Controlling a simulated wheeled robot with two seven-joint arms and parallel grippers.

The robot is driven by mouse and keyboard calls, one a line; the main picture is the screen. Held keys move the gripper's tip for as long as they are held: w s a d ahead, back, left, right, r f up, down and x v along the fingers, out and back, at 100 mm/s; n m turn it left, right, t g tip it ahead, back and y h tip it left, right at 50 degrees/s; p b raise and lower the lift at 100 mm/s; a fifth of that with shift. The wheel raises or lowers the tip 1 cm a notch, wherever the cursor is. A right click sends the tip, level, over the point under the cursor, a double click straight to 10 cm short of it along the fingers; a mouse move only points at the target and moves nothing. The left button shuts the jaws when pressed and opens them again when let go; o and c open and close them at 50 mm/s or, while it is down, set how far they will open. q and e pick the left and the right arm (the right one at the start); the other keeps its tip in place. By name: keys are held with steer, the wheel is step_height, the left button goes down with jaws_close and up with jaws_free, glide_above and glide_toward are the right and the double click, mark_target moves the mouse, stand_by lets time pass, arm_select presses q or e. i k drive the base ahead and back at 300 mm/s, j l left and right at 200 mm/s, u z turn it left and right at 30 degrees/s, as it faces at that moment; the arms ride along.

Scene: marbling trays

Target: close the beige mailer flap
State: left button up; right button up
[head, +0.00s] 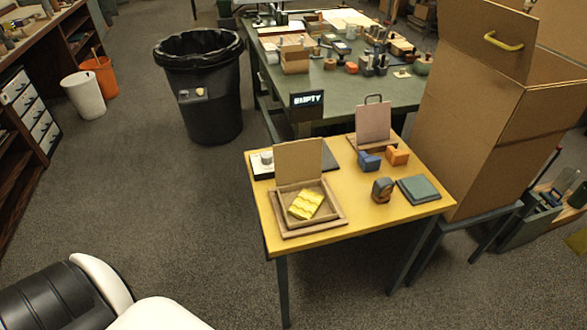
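A small beige mailer (283,199) sits at the left front of the small yellow table. It is open. Its flap (299,160) stands nearly upright at the back edge. A yellow wavy item (305,205) lies inside. The mailer seems to sit in or on a brown tray-like frame (318,228). Neither of my grippers is in view. A black and white part of me shows at the bottom left, well away from the mailer.
The yellow table (378,218) also holds a blue block (369,161), an orange block (397,155), a dark stamp-like object (382,190) and a green pad (418,189). A tall cardboard box (470,130) stands at right. A black bin (205,110) stands behind.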

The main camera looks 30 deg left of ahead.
mark_target(298, 160)
steer(key=k+l+z, duration=0.1)
steer(key=k+z, duration=0.35)
steer(key=k+l+z, duration=0.3)
steer(key=k+z, duration=0.15)
steer(key=j+z, duration=0.95)
steer(key=k+j+z, duration=0.15)
steer(key=j+z, duration=0.35)
steer(key=k+j, duration=0.15)
steer(key=j, duration=0.35)
steer(key=k+j, duration=0.2)
steer(key=j, duration=0.25)
steer(key=k+j, duration=0.15)
steer(key=j, duration=0.35)
steer(key=k+j, duration=0.2)
steer(key=j, duration=0.3)
steer(key=k+j, duration=0.15)
steer(key=j, duration=0.3)
steer(key=k+j, duration=0.2)
steer(key=j, duration=0.3)
steer(key=k+j, duration=0.15)
steer(key=j, duration=0.35)
steer(key=k+j, duration=0.2)
steer(key=j, duration=0.3)
